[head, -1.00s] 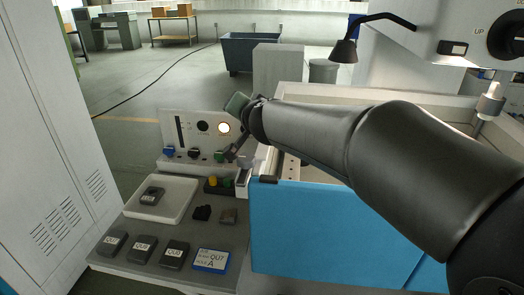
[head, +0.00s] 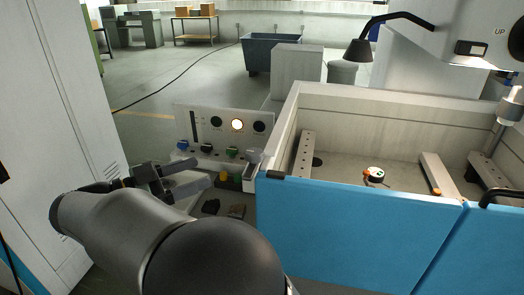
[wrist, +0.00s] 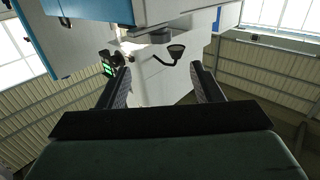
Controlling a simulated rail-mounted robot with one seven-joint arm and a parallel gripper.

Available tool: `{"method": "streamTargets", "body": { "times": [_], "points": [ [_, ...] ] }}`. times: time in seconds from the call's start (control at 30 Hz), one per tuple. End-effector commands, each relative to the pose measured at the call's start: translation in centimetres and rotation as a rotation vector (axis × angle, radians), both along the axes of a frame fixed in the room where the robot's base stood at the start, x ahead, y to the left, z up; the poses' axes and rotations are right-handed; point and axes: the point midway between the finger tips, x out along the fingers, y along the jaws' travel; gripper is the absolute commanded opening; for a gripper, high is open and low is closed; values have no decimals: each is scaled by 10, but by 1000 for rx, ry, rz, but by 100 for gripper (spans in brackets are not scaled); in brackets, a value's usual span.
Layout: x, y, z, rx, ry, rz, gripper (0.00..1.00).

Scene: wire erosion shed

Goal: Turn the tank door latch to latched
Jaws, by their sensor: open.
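The tank (head: 360,105) has pale walls and blue front doors (head: 350,230). A small black fitting (head: 276,174) sits on the top left corner of the blue door; I cannot tell whether it is the latch or a hinge. A dark curved handle (head: 500,194) shows at the right edge, near the seam between the blue panels. My gripper (head: 203,173) is open and empty, left of the tank with its fingers pointing right towards the control panel's front. In the wrist view my gripper (wrist: 161,70) has its two fingers apart with nothing between them.
A control panel (head: 218,125) with a lit round lamp and several coloured knobs stands left of the tank. Dark blocks (head: 236,211) lie on the bench below. A white cabinet (head: 50,130) bounds the left. A lamp (head: 359,49) hangs behind the tank.

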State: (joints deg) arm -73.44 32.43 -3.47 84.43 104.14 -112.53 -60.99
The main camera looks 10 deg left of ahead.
Motion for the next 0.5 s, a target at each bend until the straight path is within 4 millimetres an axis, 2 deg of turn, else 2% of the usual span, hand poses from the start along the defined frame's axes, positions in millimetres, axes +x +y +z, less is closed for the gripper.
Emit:
{"method": "streamTargets", "body": {
  "times": [0.5],
  "points": [
    [76,-79,3,1,-1,-3,59]
  ]
}}
